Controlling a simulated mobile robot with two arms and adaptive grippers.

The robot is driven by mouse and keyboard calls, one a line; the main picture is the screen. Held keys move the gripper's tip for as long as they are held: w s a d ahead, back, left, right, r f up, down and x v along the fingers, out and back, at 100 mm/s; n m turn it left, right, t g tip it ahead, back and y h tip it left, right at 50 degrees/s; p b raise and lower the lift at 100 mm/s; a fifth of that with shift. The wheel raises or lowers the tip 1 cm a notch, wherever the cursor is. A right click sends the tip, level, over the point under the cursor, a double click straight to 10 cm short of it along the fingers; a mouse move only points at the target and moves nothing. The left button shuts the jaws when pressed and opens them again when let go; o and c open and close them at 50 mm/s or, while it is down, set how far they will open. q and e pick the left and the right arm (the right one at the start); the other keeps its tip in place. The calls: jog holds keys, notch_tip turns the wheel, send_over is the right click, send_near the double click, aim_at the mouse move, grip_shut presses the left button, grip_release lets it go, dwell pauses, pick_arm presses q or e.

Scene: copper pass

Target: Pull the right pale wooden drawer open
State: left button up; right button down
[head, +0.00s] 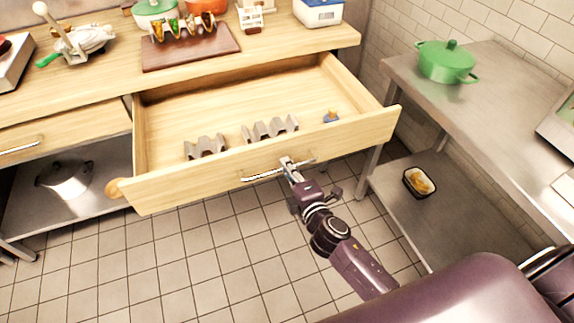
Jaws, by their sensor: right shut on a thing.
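The right pale wooden drawer (185,190) is pulled far out from under the wooden counter, and its inside shows. A silver bar handle (258,176) runs across its front. My right gripper (288,165) is shut on the right part of this handle, in front of the drawer. Two metal wavy holders (206,148) and a small blue object with a tan top (331,117) lie inside the drawer near its front. My left gripper is not in view.
A left drawer (60,128) with its own handle is shut. A steel table (480,90) with a green pot (446,62) stands at the right, its lower shelf holding a small black tray (419,182). Tiled floor (180,260) is clear below the drawer.

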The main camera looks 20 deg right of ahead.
dwell(0.3)
jog(key=c, duration=2.3)
grip_release()
jog(key=v, duration=1.2)
